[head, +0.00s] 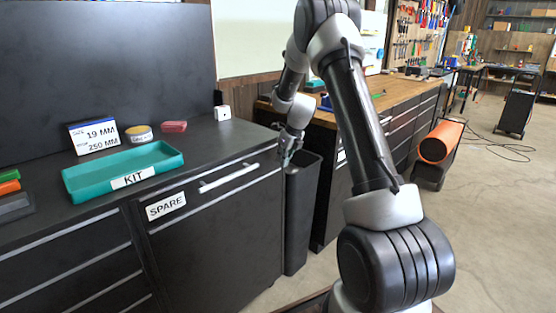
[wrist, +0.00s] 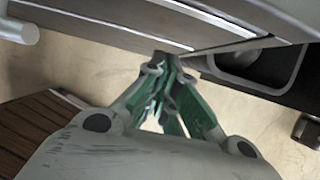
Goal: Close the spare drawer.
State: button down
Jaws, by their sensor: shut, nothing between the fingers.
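The spare drawer (head: 215,215) is the wide dark front with a white "SPARE" label (head: 165,206) and a pale bar handle (head: 229,177), below the left counter in the head view. Its front looks flush or nearly flush with the cabinet; I cannot tell whether a small gap remains. My gripper (head: 288,158) is near the drawer's right end, right of the handle and above the bin. In the wrist view my gripper (wrist: 164,66) has its green-padded fingers together and empty, close to the dark cabinet edge. Contact there cannot be made out.
A tall dark bin (head: 302,215) stands right of the drawer, under my gripper. The counter holds a teal KIT tray (head: 85,188), a size sign (head: 94,136), a yellow tin (head: 139,134) and a red item (head: 173,127). An orange roll (head: 440,142) lies farther right; open floor is beyond.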

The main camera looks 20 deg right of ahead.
jog(key=s+f+v, duration=0.1)
jog(key=v, duration=1)
jog(key=s+a+f+n+g, duration=0.1)
jog(key=s+f+n+g, duration=0.15)
jog(key=s+n, duration=0.85)
jog(key=s+a+r+n, duration=0.2)
jog(key=s+r+n, duration=0.3)
jog(key=s+n, duration=0.2)
jog(key=s+a+r+n+t+h, duration=0.1)
jog(key=s+a+r+n, duration=0.2)
jog(key=s, duration=0.9)
jog(key=s+a+r+n+t, duration=0.1)
jog(key=s+a+r+n, duration=0.2)
jog(key=s+r+n, duration=0.4)
jog(key=s+n, duration=0.2)
jog(key=n, duration=0.2)
jog(key=shift+s+r+h, duration=0.3)
jog(key=shift+s+r, duration=0.05)
jog(key=shift+t, duration=0.25)
